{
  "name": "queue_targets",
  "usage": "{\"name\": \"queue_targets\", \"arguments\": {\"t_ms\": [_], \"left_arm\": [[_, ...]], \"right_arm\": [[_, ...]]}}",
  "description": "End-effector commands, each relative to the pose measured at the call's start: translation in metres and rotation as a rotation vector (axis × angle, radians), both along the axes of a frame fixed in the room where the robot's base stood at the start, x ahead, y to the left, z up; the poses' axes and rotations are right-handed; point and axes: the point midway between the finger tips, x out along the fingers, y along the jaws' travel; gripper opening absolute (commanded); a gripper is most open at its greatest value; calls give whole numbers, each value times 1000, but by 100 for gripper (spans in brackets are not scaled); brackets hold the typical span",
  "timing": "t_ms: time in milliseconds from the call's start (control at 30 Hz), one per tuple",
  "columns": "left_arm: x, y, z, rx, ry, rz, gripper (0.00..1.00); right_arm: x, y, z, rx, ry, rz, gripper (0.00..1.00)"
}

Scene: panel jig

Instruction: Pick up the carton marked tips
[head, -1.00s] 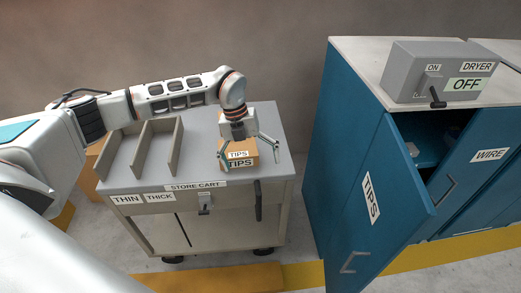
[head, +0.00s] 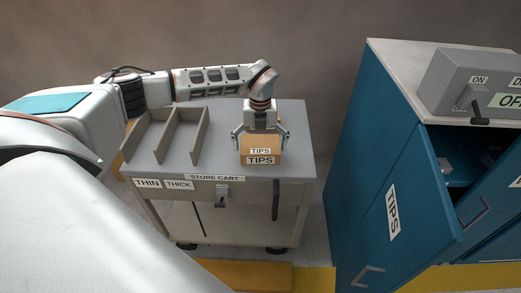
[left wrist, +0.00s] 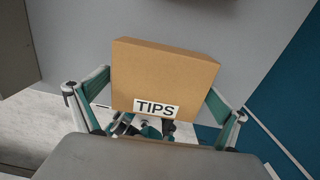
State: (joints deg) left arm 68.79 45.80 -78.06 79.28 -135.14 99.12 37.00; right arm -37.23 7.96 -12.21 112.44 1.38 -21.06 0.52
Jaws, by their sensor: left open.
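The carton marked TIPS (head: 261,156) is an orange-brown box standing on the grey top of the store cart (head: 295,125), near its front edge. My left gripper (head: 261,138) points down over the carton, with one finger at each side of it. Its jaws are open. In the left wrist view the carton (left wrist: 165,75) lies between the two teal fingers (left wrist: 152,112), with its TIPS label facing the lower edge. I cannot tell whether a finger touches it. My right gripper is not in view.
Upright dividers (head: 170,135) stand on the cart's left side. To the right is a blue cabinet with an open door (head: 400,205) marked TIPS. A dryer switch box (head: 465,85) sits on the cabinet. Clear floor shows between cart and cabinet.

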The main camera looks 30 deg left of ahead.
Motion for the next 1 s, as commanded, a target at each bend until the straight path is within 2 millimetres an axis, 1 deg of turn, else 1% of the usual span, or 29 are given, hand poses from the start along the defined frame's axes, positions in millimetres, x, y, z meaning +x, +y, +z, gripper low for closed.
{"name": "queue_targets", "arguments": {"t_ms": [67, 233, 267, 300, 400, 767, 933, 1000], "left_arm": [[0, 0, -4, 0, -1, 0, 100], [1, 0, -3, -1, -2, 0, 100], [1, 0, -3, -1, -2, 0, 95], [0, 0, -3, -1, -2, 0, 84], [0, 0, -3, -1, -2, 0, 60], [1, 0, 0, -1, -3, 0, 60], [1, 0, 13, -1, -4, 1, 60], [2, 0, 25, 0, -6, 0, 60]], "right_arm": [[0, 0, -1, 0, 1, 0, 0], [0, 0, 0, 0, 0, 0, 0], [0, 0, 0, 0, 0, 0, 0], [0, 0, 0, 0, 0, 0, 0], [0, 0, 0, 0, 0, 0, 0], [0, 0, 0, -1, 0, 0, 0], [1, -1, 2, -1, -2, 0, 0], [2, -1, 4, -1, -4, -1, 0]]}}
